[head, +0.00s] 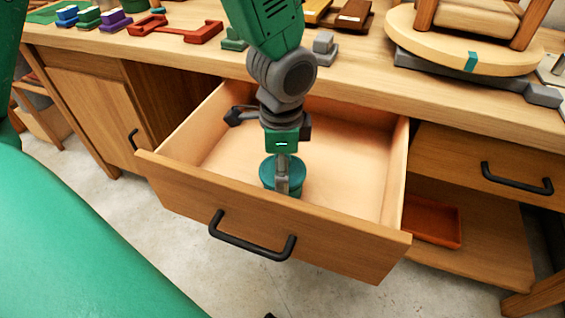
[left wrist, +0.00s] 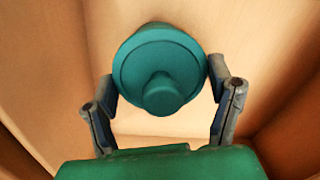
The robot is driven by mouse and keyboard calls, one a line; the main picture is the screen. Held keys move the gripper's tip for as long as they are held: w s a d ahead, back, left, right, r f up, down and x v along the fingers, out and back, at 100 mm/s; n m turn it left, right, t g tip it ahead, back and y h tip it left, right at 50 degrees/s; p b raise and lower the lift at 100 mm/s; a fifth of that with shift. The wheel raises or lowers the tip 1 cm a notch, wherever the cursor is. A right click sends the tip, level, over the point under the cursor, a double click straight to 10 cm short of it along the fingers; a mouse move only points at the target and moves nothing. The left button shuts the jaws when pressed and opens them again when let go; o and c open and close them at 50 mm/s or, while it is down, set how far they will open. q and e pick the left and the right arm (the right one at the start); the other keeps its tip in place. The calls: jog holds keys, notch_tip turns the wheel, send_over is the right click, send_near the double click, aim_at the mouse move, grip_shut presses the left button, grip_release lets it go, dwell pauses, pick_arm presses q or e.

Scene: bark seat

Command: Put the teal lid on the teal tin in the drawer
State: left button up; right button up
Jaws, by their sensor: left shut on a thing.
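The teal lid (left wrist: 145,75) is a round disc with a central knob (left wrist: 160,92), seen from above in the left wrist view. My left gripper (left wrist: 162,82) has a finger at each side of it and is shut on it. In the head view this gripper (head: 282,182) points down into the open drawer (head: 340,150), near its front panel. Teal shows around the fingers (head: 267,174) there. The tin is mostly hidden under the lid, so I cannot tell whether the lid touches it. My right gripper is not in view.
The drawer's floor around the teal pieces is mostly bare; a dark object (head: 236,115) shows near its back left. The worktop (head: 360,75) above holds several coloured blocks, a red tray-like piece (head: 175,30) and a round wooden seat (head: 450,50). An orange tray (head: 432,222) lies on the lower right shelf.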

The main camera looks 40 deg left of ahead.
pick_arm(q)
jog(key=shift+f, duration=0.5)
dwell(0.5)
jog(key=o, duration=1.2)
jog(key=shift+r+p, duration=3.5)
jog(key=shift+p, duration=0.6)
